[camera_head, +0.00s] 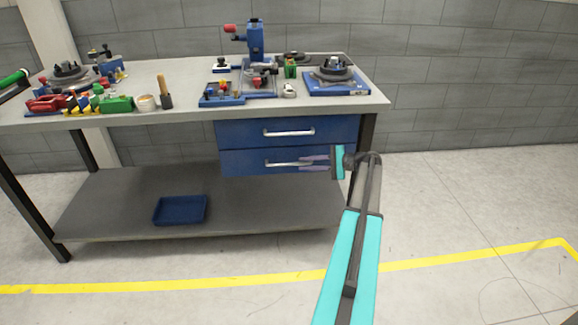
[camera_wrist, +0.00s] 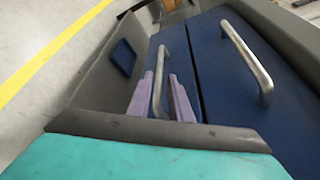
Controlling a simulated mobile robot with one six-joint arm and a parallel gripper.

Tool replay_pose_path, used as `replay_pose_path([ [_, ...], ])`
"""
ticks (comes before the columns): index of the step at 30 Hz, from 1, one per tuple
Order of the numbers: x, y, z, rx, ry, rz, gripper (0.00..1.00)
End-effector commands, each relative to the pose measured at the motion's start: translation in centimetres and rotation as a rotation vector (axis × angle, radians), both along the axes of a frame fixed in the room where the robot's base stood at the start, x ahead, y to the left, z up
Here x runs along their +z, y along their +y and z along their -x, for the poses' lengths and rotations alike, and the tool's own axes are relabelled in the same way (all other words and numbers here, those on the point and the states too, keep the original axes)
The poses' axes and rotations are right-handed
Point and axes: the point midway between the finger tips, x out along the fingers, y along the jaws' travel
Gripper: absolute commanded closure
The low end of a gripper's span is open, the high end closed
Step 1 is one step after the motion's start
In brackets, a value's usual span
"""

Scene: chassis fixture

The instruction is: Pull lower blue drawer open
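The lower blue drawer (camera_head: 240,168) is under the workbench top, its front flush with the upper drawer. Its silver bar handle (camera_head: 283,164) runs along the front; it also shows in the wrist view (camera_wrist: 161,62). My gripper (camera_head: 308,162) reaches in from the right at the handle's right end. In the wrist view my gripper's two purple fingers (camera_wrist: 160,95) stand apart, with the near end of the handle between them. Blue shows between the right finger and the handle. Whether either fingertip touches the bar is unclear.
The upper blue drawer (camera_head: 240,133) is shut, with its own handle (camera_head: 289,132) just above. The workbench (camera_head: 187,88) carries several tools and fixtures. A blue tray (camera_head: 180,210) sits on the lower shelf (camera_head: 110,205). The floor in front is clear, marked by a yellow line (camera_head: 440,258).

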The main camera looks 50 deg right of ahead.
Motion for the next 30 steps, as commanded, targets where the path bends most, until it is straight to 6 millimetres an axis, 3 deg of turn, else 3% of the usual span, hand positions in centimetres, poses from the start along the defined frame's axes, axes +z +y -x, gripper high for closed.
replay_pose_path([
  [15,-1.5,3.4,-5.6,0.001,0.0,0.0,0.81],
  [29,-1.6,3.7,-6.2,-0.002,0.0,-0.001,0.81],
  [30,-1.6,3.7,-6.2,-0.002,0.0,-0.001,0.87],
])
